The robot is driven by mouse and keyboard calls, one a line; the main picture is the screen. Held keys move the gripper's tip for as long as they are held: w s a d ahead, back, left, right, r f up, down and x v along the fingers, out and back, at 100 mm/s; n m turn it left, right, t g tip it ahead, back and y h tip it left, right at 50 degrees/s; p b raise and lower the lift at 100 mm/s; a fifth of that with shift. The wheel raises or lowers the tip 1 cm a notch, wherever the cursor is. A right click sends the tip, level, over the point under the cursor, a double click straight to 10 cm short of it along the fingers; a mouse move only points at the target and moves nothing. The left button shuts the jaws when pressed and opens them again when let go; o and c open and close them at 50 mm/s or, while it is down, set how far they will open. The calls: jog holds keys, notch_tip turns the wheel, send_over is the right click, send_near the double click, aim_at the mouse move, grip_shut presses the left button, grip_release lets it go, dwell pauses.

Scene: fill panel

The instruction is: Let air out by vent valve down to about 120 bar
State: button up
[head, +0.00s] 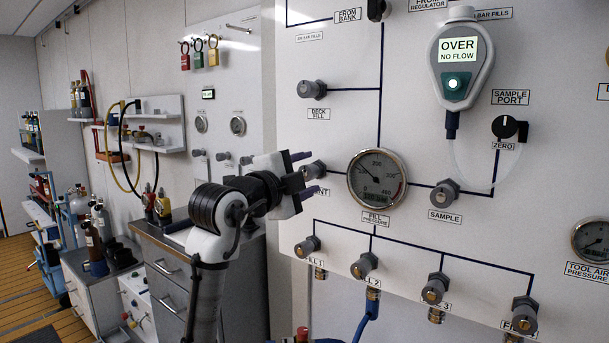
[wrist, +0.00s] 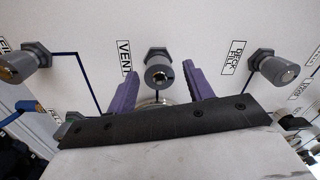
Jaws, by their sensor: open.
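The vent valve (wrist: 158,70) is a grey knob on the white panel, beside the label VENT (wrist: 124,57). In the head view the vent valve (head: 313,170) is partly hidden by my gripper (head: 306,174). My gripper is open, its two purple fingers (wrist: 160,88) on either side of the vent knob in the wrist view. I cannot tell whether either finger touches it. The fill pressure gauge (head: 377,178) is a round dial right of the gripper. Its needle and small digital readout are too small to read surely.
The deck fill valve (head: 313,89) is above the vent valve, the sample valve (head: 445,193) to the right. Several fill valves (head: 364,265) line the panel below. A gas analyser (head: 461,65) reads OVER, NO FLOW. Drawers (head: 167,268) and wall shelves stand at left.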

jog(key=b+v, duration=0.3)
jog(key=v, duration=1.1)
jog(key=shift+w, duration=0.1)
dwell(1.2)
